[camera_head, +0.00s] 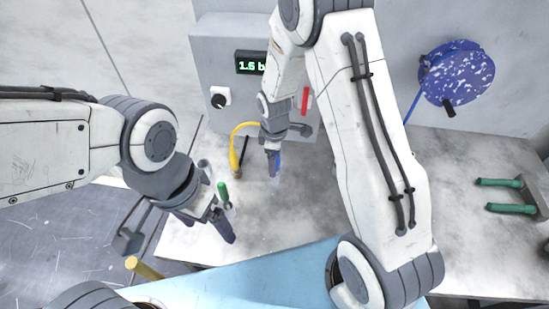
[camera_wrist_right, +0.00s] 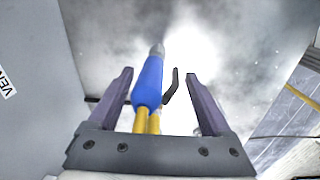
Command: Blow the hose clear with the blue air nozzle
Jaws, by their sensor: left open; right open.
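The blue air nozzle (camera_wrist_right: 149,82) shows in the right wrist view, with a grey tip, a dark lever beside it and yellow hose (camera_wrist_right: 147,124) below it. It lies between the spread fingers of my right gripper (camera_wrist_right: 162,92), with gaps visible on both sides. In the head view my right gripper (camera_head: 272,165) is low over the bench, and a little of the blue nozzle (camera_head: 278,160) shows beside it. The yellow hose (camera_head: 236,138) curves there to the left of the gripper. My left gripper (camera_head: 226,214) is open near the bench's left front, close to a green-handled item (camera_head: 223,191).
A grey cabinet (camera_head: 225,60) with a display (camera_head: 250,63), a black knob (camera_head: 220,98) and a red handle (camera_head: 306,101) stands behind. A speckled blue disc (camera_head: 458,73) is on the right wall. Green handles (camera_head: 500,183) lie at right. The bench (camera_head: 270,225) is bare in front.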

